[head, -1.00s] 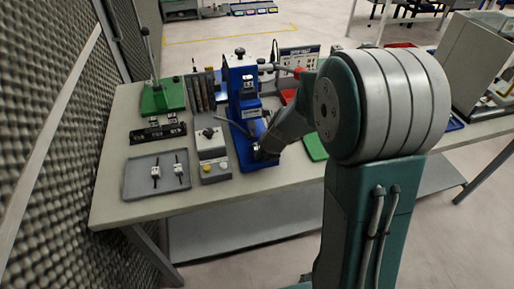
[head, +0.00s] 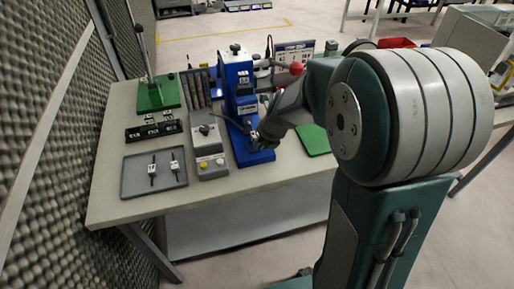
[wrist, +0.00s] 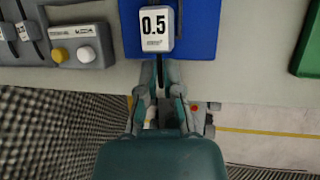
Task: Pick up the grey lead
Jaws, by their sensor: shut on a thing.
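A light-grey piece marked 0.5, apparently the grey lead (wrist: 157,29), shows in the wrist view with a thin black stem pointing toward me. My gripper (wrist: 159,88) is shut on that stem; the fingertips sit just below the marked block. The block is seen against the blue base (wrist: 205,30) of the press-like fixture. In the head view my gripper (head: 256,138) is over the front of the blue fixture (head: 237,85), and the held piece is small and partly hidden there. I cannot tell whether it touches the base.
A grey tray (head: 134,186) at the left holds two small pieces with black stems. A grey control box (head: 211,150) with buttons stands just left of the fixture. A green stand (head: 152,98) is behind, a green plate (head: 314,141) to the right. The bench front edge is close.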

